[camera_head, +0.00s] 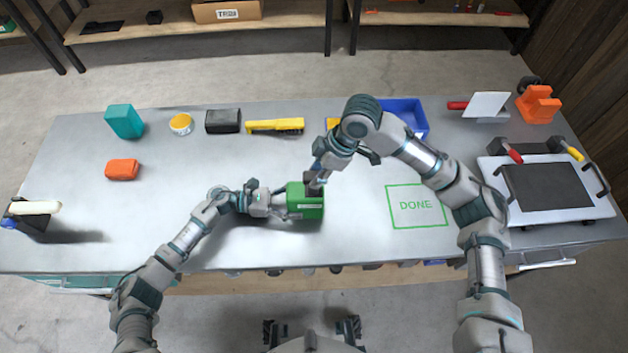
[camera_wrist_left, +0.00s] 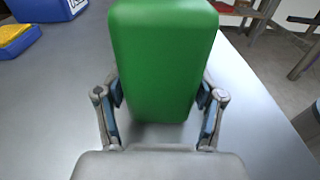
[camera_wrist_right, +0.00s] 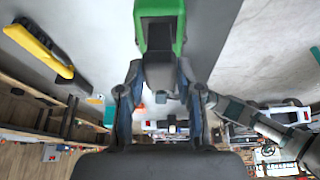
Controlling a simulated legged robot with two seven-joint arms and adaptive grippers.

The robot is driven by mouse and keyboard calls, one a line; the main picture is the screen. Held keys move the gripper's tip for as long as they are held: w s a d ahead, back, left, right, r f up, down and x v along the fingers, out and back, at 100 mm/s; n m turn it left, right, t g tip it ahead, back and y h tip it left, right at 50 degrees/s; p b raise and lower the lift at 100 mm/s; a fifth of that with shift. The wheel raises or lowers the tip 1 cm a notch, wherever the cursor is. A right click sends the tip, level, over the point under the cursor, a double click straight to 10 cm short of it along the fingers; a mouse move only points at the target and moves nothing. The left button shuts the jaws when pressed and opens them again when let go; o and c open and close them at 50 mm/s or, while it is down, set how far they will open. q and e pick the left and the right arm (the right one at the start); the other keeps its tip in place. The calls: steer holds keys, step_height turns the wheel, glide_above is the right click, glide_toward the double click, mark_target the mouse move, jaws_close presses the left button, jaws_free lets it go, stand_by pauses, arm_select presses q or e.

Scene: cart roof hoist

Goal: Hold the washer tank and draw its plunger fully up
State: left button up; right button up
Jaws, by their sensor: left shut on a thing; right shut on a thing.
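The green washer tank (camera_head: 306,208) stands on the grey bench, left of the DONE square. It fills the middle of the left wrist view (camera_wrist_left: 165,60). My left gripper (camera_head: 284,204) is shut on the tank's side, with a finger on either side of it. My right gripper (camera_head: 316,180) is over the tank's top, shut on the dark plunger (camera_wrist_right: 158,70). In the right wrist view the dark plunger lies between the fingers, with the green tank beyond it. I cannot tell how far the plunger is drawn up.
A green DONE square (camera_head: 417,206) is marked on the bench at right. A white tray with a dark panel (camera_head: 548,188) lies farther right. A blue bin (camera_head: 408,113), a yellow brush (camera_head: 275,126), a black block (camera_head: 222,121) and an orange block (camera_head: 122,170) also sit on the bench.

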steer(key=shift+r, duration=1.1)
stand_by(0.3)
steer(key=shift+r, duration=0.35)
steer(key=o, duration=1.2)
steer(key=shift+v, duration=2.95)
steer(key=shift+c, duration=0.4)
